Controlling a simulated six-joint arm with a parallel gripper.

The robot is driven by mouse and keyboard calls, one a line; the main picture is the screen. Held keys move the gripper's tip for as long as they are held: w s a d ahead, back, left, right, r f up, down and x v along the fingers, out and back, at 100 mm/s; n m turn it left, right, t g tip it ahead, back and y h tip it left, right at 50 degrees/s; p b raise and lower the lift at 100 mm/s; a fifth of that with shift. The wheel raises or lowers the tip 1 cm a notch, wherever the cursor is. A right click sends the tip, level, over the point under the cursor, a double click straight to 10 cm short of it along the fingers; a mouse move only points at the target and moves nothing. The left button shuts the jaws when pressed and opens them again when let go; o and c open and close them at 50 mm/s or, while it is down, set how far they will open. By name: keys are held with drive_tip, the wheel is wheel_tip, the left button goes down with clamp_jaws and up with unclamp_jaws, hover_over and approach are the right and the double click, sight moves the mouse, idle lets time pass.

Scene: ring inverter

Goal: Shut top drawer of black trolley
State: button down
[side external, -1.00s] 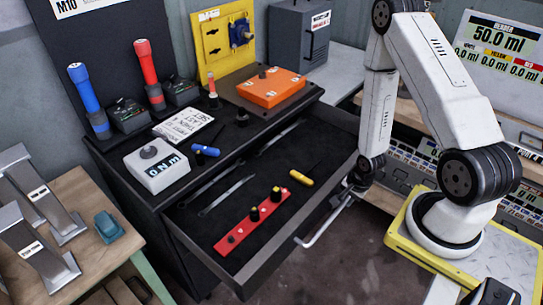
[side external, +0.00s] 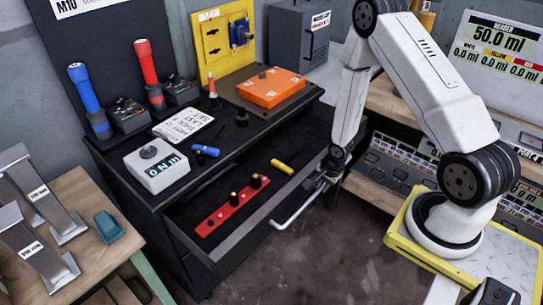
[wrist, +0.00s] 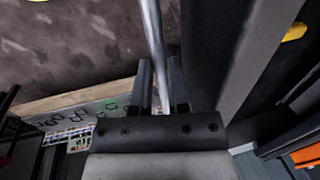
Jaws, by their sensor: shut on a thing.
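The black trolley (side external: 150,205) stands in the middle of the side view. Its top drawer (side external: 247,222) is partly open, with its front panel sticking out toward the lower right. A silver bar handle (side external: 298,208) runs along the drawer front. My gripper (side external: 327,178) is at the far right end of this handle, shut on it. In the wrist view the handle (wrist: 152,35) passes between the two fingers of my gripper (wrist: 162,85). The fingertips are partly hidden by my arm in the side view.
In the drawer lie a red strip with black knobs (side external: 226,211) and a yellow cylinder (side external: 282,168). An orange box (side external: 271,88), a white box (side external: 155,168) and torches stand on the trolley top. Bare floor (side external: 320,250) lies in front of the drawer.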

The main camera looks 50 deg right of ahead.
drive_tip(key=shift+w, duration=0.3)
drive_tip(key=c, duration=0.6)
unclamp_jaws()
drive_tip(key=shift+r, duration=0.2)
drive_tip(key=shift+s+r, duration=0.25)
drive_tip(key=shift+r, duration=0.95)
drive_tip(key=shift+s+r, duration=0.3)
drive_tip(key=shift+r, duration=0.9)
drive_tip(key=shift+s+r, duration=0.25)
drive_tip(key=shift+r, duration=0.95)
